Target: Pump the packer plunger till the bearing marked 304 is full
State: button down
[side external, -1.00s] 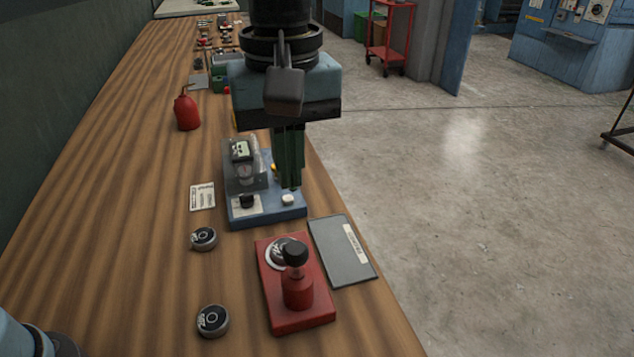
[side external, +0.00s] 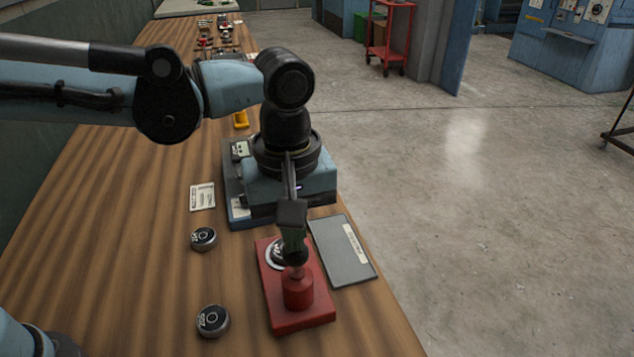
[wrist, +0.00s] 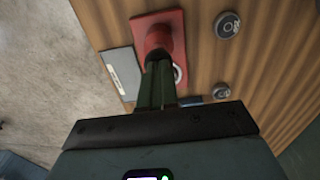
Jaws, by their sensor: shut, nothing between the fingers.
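The packer is a red base (side external: 315,315) with an upright red cylinder (side external: 298,292) topped by a black plunger knob (side external: 297,258). A bearing (side external: 274,254) lies on the base behind the cylinder, partly hidden by my fingers; its marking is not readable. Two loose dark bearings sit on the bench to the left, one farther (side external: 204,238) and one nearer (side external: 212,320); their marks are too small to read surely. My gripper (side external: 293,246) is shut and empty, fingertips at the top of the knob. The wrist view shows the knob (wrist: 157,55) at the fingertips; contact is unclear.
A grey plate with a white label (side external: 343,262) lies right of the packer.

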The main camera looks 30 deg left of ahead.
jog(key=shift+f, duration=0.1)
jog(key=shift+f, duration=1.05)
jog(key=shift+r, duration=0.1)
notch_tip(320, 180, up, 14)
dwell(0.3)
dwell(0.8)
notch_tip(320, 180, up, 2)
jog(key=shift+w+d+r, duration=0.1)
jog(key=shift+f, duration=0.2)
